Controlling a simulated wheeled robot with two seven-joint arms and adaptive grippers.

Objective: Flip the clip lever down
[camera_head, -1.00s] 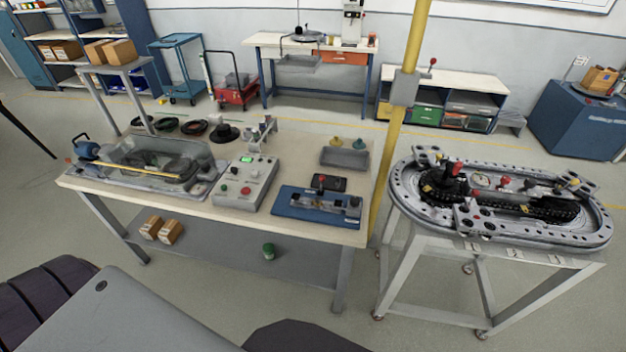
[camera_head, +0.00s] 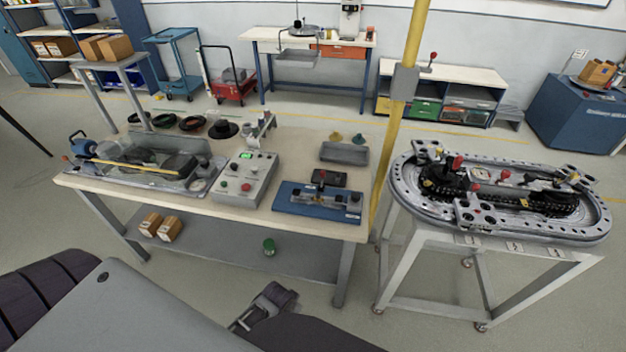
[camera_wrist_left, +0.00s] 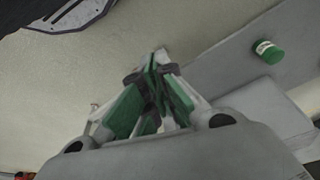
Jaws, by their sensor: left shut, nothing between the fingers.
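I cannot tell which part is the clip lever. My left gripper (camera_head: 238,323) is low in front of the workbench, well apart from both. In the left wrist view its green-padded fingers (camera_wrist_left: 157,70) are together and hold nothing. My right gripper is not in view.
The workbench (camera_head: 225,217) also holds a control box (camera_head: 245,178) and a grey tray (camera_head: 343,153). A green jar (camera_head: 269,247) stands on its lower shelf. A yellow post (camera_head: 386,160) rises between bench and track stand. Open floor lies in front of the stand.

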